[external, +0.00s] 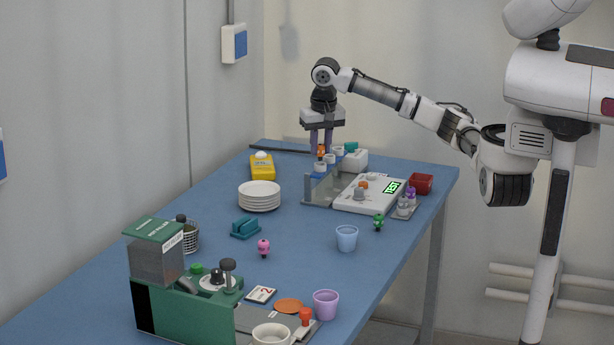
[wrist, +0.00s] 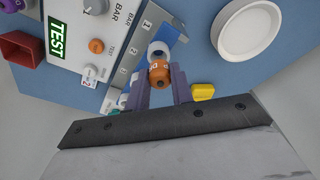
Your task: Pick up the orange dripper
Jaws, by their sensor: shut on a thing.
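The orange dripper (external: 321,149) is small and stands out at the left end of a grey stand at the far part of the table. My gripper (external: 321,132) reaches straight down over it with its purple-grey fingers. In the wrist view the orange dripper (wrist: 159,73) sits between the fingertips (wrist: 160,80), and the gripper is shut on it. A white ring-shaped piece (wrist: 158,51) shows right beside the dripper there. In the external view a white piece shows just below it; I cannot tell whether they touch.
A white device with a green TEST display (external: 392,188) lies to the right. A yellow box (external: 262,167) and stacked white plates (external: 259,197) stand to the left. The table middle has free room.

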